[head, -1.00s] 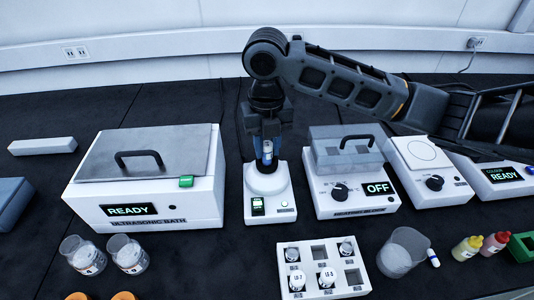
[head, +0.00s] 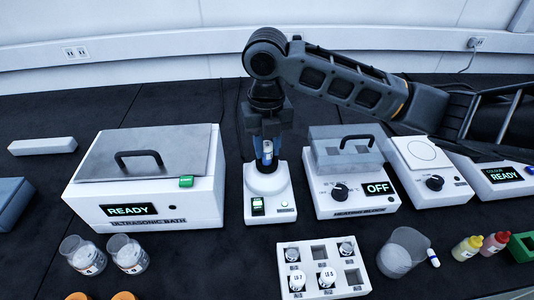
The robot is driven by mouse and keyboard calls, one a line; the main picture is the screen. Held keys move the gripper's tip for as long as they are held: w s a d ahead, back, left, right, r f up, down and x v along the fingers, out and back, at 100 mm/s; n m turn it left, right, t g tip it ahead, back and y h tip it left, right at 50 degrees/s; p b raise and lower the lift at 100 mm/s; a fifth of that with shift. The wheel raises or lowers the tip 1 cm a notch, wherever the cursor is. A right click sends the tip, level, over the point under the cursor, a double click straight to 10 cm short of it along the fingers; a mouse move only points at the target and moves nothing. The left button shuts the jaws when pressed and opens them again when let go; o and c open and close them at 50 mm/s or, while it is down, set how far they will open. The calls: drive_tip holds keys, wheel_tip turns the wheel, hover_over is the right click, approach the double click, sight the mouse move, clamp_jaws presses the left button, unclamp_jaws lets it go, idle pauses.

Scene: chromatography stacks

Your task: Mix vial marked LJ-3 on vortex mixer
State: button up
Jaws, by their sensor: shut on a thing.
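My gripper (head: 267,142) points down over the vortex mixer (head: 270,207), a small white unit with a round white top and a lit green switch. It is shut on a small vial (head: 267,155) with a blue band, held upright at the mixer's top. The vial's lower end meets or nearly meets the cup; I cannot tell if it presses on it. Its label is too small to read. A white vial rack (head: 303,254) in front holds several white-capped vials, two with markings like LS-7 and LS-5, and has empty slots.
The ultrasonic bath (head: 148,190), showing READY, stands left of the mixer. The heating block (head: 348,180), showing OFF, stands close on the right. A beaker (head: 402,252), dropper bottles (head: 467,248) and two glass jars (head: 128,254) stand in front.

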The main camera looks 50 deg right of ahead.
sight(267, 144)
drive_tip(key=shift+r, duration=0.15)
drive_tip(key=o, duration=0.9)
drive_tip(key=shift+o, duration=0.2)
drive_tip(key=o, duration=0.4)
drive_tip(key=shift+o, duration=0.2)
drive_tip(key=shift+r+p, duration=2.1)
drive_tip(key=shift+r, duration=0.95)
